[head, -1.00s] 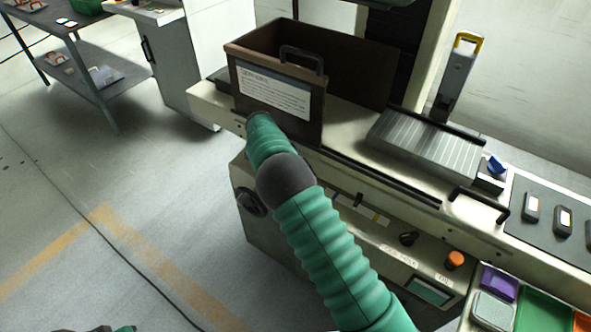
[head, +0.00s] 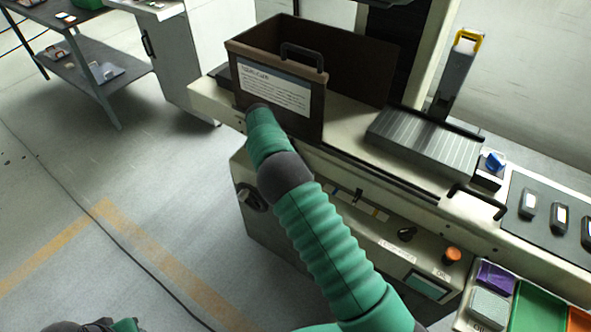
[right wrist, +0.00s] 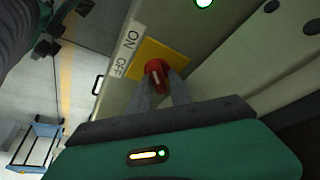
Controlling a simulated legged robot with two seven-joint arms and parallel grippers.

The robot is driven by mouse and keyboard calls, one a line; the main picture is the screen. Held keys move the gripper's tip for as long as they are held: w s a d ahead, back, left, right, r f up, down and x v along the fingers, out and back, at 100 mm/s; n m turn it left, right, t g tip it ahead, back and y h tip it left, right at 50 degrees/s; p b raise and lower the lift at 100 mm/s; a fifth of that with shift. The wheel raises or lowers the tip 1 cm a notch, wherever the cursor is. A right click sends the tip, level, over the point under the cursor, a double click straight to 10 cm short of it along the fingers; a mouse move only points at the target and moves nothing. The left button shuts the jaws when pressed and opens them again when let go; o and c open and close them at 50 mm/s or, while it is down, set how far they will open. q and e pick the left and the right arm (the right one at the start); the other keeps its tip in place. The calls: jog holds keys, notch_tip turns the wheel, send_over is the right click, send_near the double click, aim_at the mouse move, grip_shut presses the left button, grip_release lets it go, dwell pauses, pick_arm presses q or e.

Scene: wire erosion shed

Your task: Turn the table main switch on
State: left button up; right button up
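The main switch is a red rotary knob (right wrist: 157,75) on a yellow plate (right wrist: 160,55) in the right wrist view. A white label strip beside it reads ON and OFF. My right gripper (right wrist: 160,82) has its two grey fingers apart, one at each side of the knob. I cannot tell whether the fingertips touch it. The knob carries a pale mark; its exact setting is unclear. In the head view my right arm reaches to the machine's left end, and the switch and right gripper cannot be made out. Part of my left arm (head: 95,326) shows at the bottom left edge, its fingers unclear.
A brown box (head: 275,92) with a label stands on the machine bed above the arm. An orange button (head: 452,255) and a small screen (head: 427,286) sit on the machine front. A lit green lamp (right wrist: 204,2) is near the switch.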

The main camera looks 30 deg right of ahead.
jog(key=shift+o, duration=1.1)
jog(key=shift+f, duration=0.1)
jog(key=p+v, duration=0.2)
jog(key=v, duration=1.4)
jog(key=shift+w+a+r, duration=0.25)
jog(key=shift+r, duration=0.05)
